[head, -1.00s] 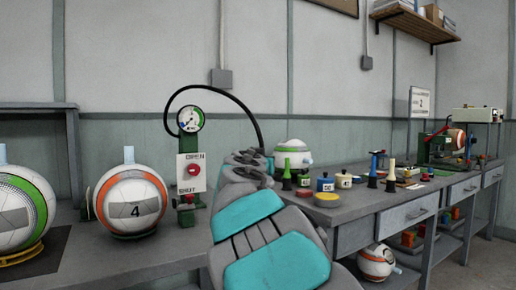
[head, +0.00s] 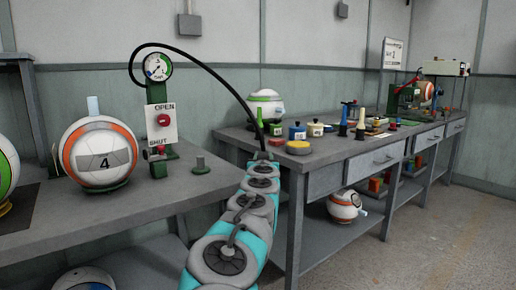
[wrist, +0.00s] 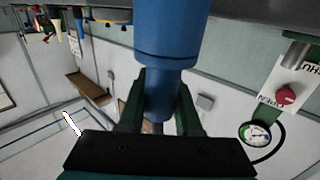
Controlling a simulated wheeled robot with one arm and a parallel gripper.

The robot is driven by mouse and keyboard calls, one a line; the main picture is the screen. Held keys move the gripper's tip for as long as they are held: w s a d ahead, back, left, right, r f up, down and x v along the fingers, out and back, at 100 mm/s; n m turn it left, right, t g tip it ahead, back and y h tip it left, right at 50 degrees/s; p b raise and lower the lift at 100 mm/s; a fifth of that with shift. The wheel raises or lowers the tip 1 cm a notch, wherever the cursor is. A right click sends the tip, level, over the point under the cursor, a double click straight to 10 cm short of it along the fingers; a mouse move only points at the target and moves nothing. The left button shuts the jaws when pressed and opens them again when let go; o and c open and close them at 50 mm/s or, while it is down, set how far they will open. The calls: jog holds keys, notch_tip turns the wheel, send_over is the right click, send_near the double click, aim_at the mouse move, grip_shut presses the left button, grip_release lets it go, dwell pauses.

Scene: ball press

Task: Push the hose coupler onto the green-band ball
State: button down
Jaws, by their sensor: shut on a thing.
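In the wrist view my gripper (wrist: 160,88) has its green fingers shut on a blue cylinder, which I take as the hose coupler (wrist: 172,35). In the head view the gripper and coupler are hidden beyond my arm, where the black hose (head: 222,80) comes down to the arm's far end. A white ball with a green band (head: 264,108) sits at the back, beyond the arm's end. Another green-marked ball (head: 6,172) is cut off at the left edge. I cannot tell which one the task names. The coupler's free end is cut off in the wrist view.
An orange-band ball marked 4 (head: 100,152) stands on the left bench beside the green gauge post (head: 159,125) with its OPEN/SHUT sign. The right bench carries small pots (head: 298,131), a yellow disc (head: 299,147) and several upright pegs. Another ball (head: 344,206) lies on its lower shelf.

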jog(key=w+d+f, duration=0.1)
jog(key=d+f, duration=0.3)
jog(key=f, duration=0.4)
jog(key=w+d+f+n+y, duration=0.1)
jog(key=d+f, duration=0.4)
jog(key=f, duration=0.3)
jog(key=shift+f+y, duration=0.25)
jog(key=shift+y, duration=0.05)
jog(key=shift+f, duration=0.15)
